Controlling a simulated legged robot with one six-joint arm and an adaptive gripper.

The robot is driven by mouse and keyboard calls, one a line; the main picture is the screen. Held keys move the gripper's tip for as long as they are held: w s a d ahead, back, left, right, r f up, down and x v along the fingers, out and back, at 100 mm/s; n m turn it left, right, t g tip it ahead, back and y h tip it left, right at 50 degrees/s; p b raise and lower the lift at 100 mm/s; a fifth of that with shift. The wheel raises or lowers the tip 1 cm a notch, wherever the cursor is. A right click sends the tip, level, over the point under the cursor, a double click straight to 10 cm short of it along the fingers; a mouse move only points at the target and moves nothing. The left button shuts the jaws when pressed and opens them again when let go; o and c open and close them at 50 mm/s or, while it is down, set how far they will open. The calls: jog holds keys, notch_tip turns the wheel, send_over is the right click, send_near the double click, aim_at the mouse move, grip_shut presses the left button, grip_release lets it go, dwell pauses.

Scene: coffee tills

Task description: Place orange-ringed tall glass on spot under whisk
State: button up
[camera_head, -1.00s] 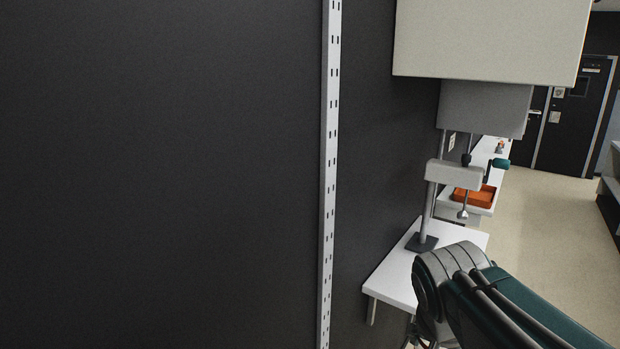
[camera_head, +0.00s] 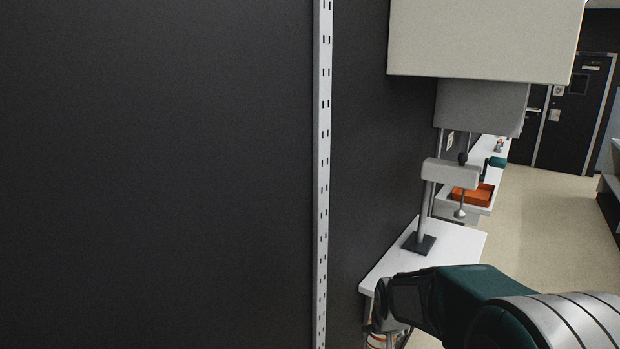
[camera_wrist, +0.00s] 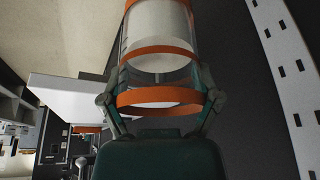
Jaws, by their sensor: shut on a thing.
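The orange-ringed tall glass (camera_wrist: 160,65) is clear with several orange bands, and fills the upper middle of the wrist view. My gripper (camera_wrist: 161,98) is shut on it, with one finger on each side near an orange band. In the head view a small part of the glass (camera_head: 377,341) shows at the lower edge, below and beside the white shelf. The whisk (camera_head: 460,205) hangs from a grey arm on a post above the white shelf (camera_head: 455,238). The spot under it cannot be made out; my arm covers the shelf's near part.
A dark wall (camera_head: 160,170) with a slotted white rail (camera_head: 323,150) fills the left. A large pale box (camera_head: 485,40) overhangs the whisk stand (camera_head: 424,205). An orange tray (camera_head: 473,195) sits on a farther counter. Open floor (camera_head: 550,230) lies to the right.

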jog(key=shift+n, duration=0.5)
jog(key=x, duration=0.5)
jog(key=shift+w+a+r, duration=0.1)
jog(key=shift+w+a, duration=0.05)
notch_tip(320, 180, down, 10)
jog(key=s, duration=0.2)
jog(key=shift+s, duration=0.1)
